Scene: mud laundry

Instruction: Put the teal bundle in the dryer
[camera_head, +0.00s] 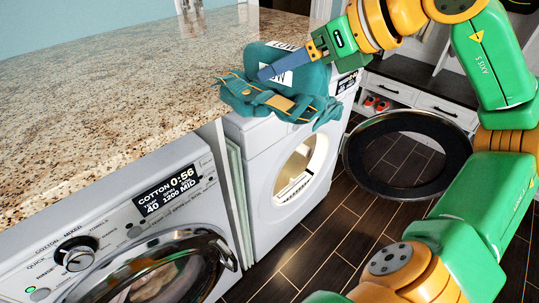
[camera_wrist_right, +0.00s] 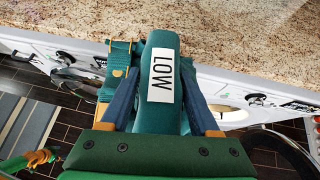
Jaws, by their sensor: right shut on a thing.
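The teal bundle (camera_head: 308,78), with yellow-orange straps and a white LOW label, is at the counter's front edge, above the dryer (camera_head: 258,165). My right gripper (camera_head: 272,70) is shut on it. In the right wrist view the bundle (camera_wrist_right: 164,52) lies between the two blue fingers of this gripper (camera_wrist_right: 162,78). Some of the bundle hangs over the dryer's top front; whether it rests on the counter I cannot tell. The dryer's round opening (camera_head: 300,168) is uncovered. Its round door (camera_head: 358,160) is swung open to the right. My left gripper is not in view.
A granite counter (camera_head: 110,95) runs above both machines. A washer (camera_head: 110,235) with a lit display stands left of the dryer, laundry behind its round door (camera_head: 160,275). White drawers (camera_head: 440,104) stand behind the dryer door. Dark tiled floor (camera_head: 300,250) lies in front.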

